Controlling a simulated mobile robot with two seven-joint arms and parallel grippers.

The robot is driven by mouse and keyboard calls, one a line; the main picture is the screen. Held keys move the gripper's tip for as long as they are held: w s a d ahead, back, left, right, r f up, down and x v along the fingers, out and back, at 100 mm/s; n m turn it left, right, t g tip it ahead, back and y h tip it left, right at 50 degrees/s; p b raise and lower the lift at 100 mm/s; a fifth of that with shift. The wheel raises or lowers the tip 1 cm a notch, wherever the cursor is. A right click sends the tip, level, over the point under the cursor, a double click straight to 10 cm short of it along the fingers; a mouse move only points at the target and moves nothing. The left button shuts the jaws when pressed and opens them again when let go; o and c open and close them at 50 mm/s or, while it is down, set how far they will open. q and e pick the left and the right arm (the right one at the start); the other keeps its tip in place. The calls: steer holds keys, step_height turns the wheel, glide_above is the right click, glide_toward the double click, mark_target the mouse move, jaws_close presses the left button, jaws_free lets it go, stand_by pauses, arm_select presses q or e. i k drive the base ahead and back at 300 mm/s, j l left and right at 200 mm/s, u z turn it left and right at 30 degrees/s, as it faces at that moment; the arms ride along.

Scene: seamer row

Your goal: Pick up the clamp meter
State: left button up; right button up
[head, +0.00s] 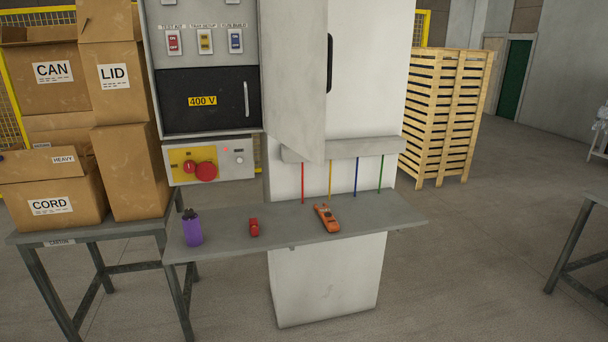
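The clamp meter (327,218) is orange with dark parts. It lies on the grey shelf (385,217) in front of the white cabinet, right of a small red object. Its long side runs roughly front to back, slightly slanted. Nothing covers it. Neither of my grippers shows in the head view.
A purple bottle (193,228) and a small red object (254,227) stand on the same shelf to the left. An open cabinet door (293,80) hangs above it. Coloured rods or leads (330,180) hang behind the meter. Cardboard boxes (62,195) fill the left table.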

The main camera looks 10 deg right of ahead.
mark_target(331, 223)
steer(key=i+z, duration=0.25)
steer(key=i, duration=0.35)
steer(key=i+j+z, duration=0.25)
steer(key=i, duration=0.3)
steer(key=i+j+z, duration=0.25)
steer(key=i, duration=0.35)
steer(key=i+j+z, duration=0.25)
steer(key=i+j, duration=0.15)
steer(key=i, duration=0.1)
